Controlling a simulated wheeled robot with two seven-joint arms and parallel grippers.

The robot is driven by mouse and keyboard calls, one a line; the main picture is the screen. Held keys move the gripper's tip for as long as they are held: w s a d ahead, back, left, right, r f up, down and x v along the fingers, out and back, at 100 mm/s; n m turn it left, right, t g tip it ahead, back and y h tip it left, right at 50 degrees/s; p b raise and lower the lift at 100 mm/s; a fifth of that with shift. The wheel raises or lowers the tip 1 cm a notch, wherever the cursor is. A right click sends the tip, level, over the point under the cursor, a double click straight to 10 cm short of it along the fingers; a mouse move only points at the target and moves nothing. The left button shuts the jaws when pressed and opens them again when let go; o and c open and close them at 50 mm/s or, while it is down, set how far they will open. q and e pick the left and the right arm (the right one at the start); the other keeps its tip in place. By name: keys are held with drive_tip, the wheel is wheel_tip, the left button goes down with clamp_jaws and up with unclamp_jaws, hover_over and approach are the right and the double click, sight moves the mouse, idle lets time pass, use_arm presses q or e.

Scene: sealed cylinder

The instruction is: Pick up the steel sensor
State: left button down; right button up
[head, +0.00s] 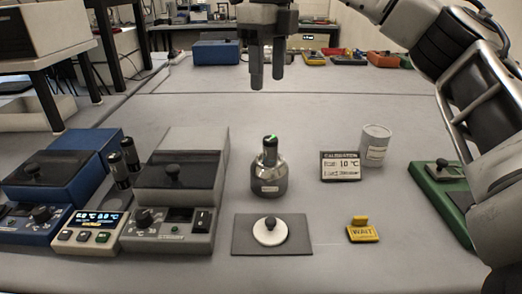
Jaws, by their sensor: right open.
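A rounded steel vessel (267,183) stands upright in the middle of the table, with a label on its front. A black cylindrical piece (270,150) with a green mark on top stands in its neck; I cannot tell which part is the steel sensor. My right gripper (267,82) hangs above and behind it in the picture, fingers pointing down, open and empty, apart from the vessel. My left gripper is not in view.
A grey plate with a white knobbed disc (269,231) lies in front. A yellow WAIT sign (362,231), calibration card (340,167) and pale cylinder (375,144) stand right. Blue (55,170) and grey (179,174) boxes and dark cylinders (130,154) stand left.

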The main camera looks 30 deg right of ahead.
drive_tip(key=b, duration=0.2)
approach(271, 138)
drive_tip(key=f, duration=0.5)
drive_tip(key=shift+s+a+f, duration=0.1)
drive_tip(key=shift+s+a, duration=0.05)
drive_tip(key=shift+a, duration=0.1)
drive_tip(key=shift+d+f, duration=0.1)
drive_tip(key=shift+f, duration=2.85)
drive_tip(key=c, duration=1.1)
clamp_jaws()
drive_tip(key=shift+r, duration=0.2)
